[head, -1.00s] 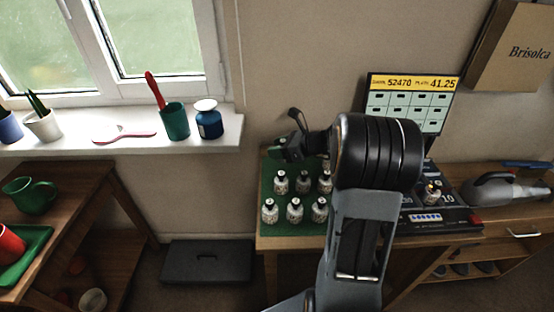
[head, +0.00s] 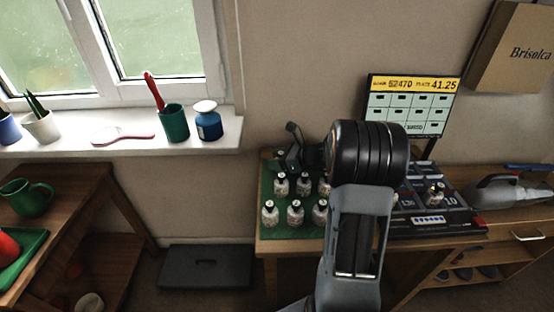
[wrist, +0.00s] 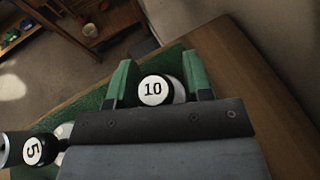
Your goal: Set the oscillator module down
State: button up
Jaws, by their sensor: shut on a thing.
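In the wrist view, the module (wrist: 153,90) in my gripper has a black rim and a white cap marked 10. My gripper (wrist: 160,84) has green-padded fingers on both sides of it, shut on it. I take it as the oscillator module; no name shows. The green mat (wrist: 92,99) lies below; whether the module touches it cannot be told. In the head view, my wrist is over the back left of the green mat (head: 265,212). The held module cannot be made out there.
Several bottle-like modules stand on the mat, such as one at the front left (head: 270,214). One marked 5 (wrist: 34,151) is close left of my gripper. A black panel (head: 458,222) is right of the mat, with a screen (head: 410,104) behind. A wall rises behind the table.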

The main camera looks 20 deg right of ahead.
jog(key=o, duration=1)
jog(key=shift+r, duration=0.25)
jog(key=p+v, duration=0.2)
jog(key=v, duration=1)
jog(key=shift+s+f+p, duration=0.1)
jog(key=shift+f+p, duration=0.05)
jog(key=shift+p, duration=0.2)
